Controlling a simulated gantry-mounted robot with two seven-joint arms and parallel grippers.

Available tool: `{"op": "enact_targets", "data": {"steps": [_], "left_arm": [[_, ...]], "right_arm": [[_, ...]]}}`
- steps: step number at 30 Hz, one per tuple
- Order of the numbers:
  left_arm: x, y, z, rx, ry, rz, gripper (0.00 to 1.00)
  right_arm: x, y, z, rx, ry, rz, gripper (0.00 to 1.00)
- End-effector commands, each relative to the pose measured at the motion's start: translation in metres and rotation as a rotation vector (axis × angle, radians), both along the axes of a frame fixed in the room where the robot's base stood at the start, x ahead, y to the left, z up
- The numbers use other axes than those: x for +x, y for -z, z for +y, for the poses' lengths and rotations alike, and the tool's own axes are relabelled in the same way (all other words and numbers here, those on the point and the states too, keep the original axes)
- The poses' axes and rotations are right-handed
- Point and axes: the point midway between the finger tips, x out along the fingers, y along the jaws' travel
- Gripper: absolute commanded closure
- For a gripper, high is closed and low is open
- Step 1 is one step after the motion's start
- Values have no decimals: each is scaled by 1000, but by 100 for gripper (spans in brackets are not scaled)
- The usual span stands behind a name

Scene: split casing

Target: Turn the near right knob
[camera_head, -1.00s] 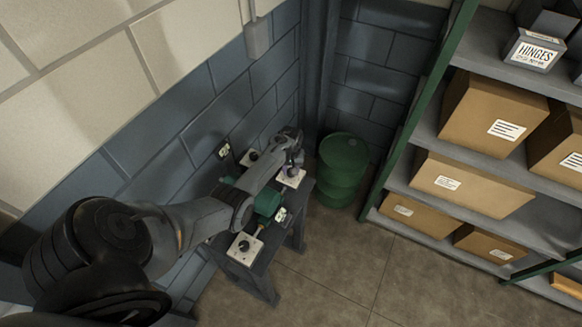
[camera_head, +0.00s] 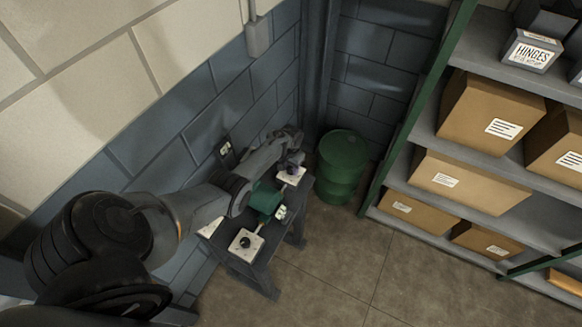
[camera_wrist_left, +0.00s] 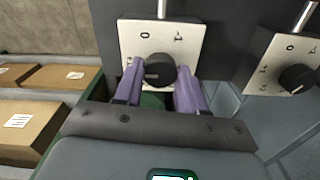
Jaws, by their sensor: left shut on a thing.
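In the head view a dark bench (camera_head: 246,272) carries a green split casing (camera_head: 265,200) and white plates with black knobs. One plate (camera_head: 246,246) with its knob (camera_head: 244,242) is at the near end. Another plate (camera_head: 291,178) is at the far right end, under my left gripper (camera_head: 295,167). In the left wrist view my gripper's purple fingers (camera_wrist_left: 160,92) are shut on a black knob (camera_wrist_left: 159,69) on a white plate (camera_wrist_left: 187,38) marked 0 and 1. A second knob (camera_wrist_left: 298,78) stands free at the right. My right gripper is not in view.
A green drum (camera_head: 343,160) stands just beyond the bench. A shelf rack with cardboard boxes (camera_head: 470,182) is at the right. A block wall (camera_head: 200,125) runs close behind my left arm. The floor (camera_head: 335,270) in front is clear.

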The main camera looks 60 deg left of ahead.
Motion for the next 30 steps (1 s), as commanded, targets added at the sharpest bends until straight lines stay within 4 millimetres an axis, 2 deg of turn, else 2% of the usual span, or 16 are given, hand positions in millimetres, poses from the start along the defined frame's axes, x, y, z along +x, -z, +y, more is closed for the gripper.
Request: {"op": "enact_targets", "data": {"steps": [10, 11, 15, 16, 25, 30], "left_arm": [[0, 0, 0, 0, 3, -1, 91], [0, 0, 0, 0, 3, -1, 59], [0, 0, 0, 0, 2, -1, 37], [0, 0, 0, 0, 2, -1, 34], [0, -1, 0, 0, 2, -1, 34], [0, -14, 0, 1, 2, -2, 34]], "right_arm": [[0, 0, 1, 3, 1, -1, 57], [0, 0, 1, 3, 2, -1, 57], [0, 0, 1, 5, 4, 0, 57], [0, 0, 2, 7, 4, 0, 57], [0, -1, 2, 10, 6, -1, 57], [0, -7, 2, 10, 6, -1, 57]]}}
